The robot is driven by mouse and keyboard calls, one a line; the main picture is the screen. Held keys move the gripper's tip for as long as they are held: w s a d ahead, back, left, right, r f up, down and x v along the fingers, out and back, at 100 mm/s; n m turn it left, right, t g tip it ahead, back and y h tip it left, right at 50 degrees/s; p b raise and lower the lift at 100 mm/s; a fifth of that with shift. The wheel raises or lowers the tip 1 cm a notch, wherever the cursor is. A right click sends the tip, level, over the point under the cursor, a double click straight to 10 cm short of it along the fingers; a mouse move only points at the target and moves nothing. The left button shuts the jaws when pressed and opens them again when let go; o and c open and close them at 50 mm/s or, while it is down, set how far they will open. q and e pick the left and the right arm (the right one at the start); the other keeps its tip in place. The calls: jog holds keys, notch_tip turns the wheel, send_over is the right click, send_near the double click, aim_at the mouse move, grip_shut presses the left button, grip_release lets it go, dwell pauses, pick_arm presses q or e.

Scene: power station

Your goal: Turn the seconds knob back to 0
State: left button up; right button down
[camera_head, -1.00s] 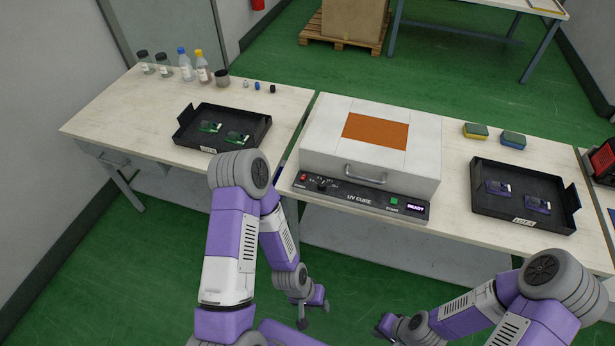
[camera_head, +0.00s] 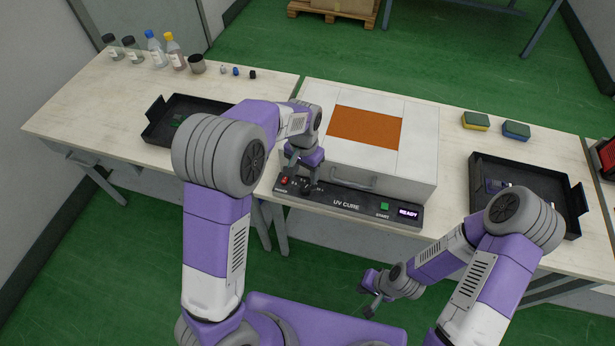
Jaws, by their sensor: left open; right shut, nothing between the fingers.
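The UV cure box (camera_head: 415,165) stands on the table with a black control panel (camera_head: 346,204) along its front. The panel has a red button (camera_head: 284,181), a green START button (camera_head: 384,206) and a lit READY display (camera_head: 408,213). The seconds knob (camera_head: 306,190) is at the panel's left part, mostly hidden by my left gripper. My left gripper (camera_head: 298,180) is open and points down right over the knob; I cannot tell whether it touches it. The knob's setting cannot be read. My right gripper (camera_head: 369,304) is shut and empty, low in front of the table.
A black tray (camera_head: 155,125) stands left, partly behind my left arm. Another tray (camera_head: 485,170) with boards stands right, partly behind my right arm. Bottles (camera_head: 154,50) stand at the back left, two sponges (camera_head: 476,121) at the back right. The box has a front handle (camera_head: 354,182).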

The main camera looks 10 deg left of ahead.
aim_at(305, 188)
pick_arm(q)
notch_tip(305, 188, down, 7)
jog(key=shift+s+f+b, duration=0.1)
jog(key=shift+s+b, duration=0.05)
jog(key=shift+b, duration=0.75)
jog(key=shift+c, duration=0.2)
jog(key=c, duration=1)
jog(key=shift+n, duration=0.3)
jog(key=n+p, duration=0.2)
jog(key=n, duration=0.1)
jog(key=shift+n+p, duration=1.1)
jog(key=shift+n, duration=0.9)
jog(key=o, duration=1)
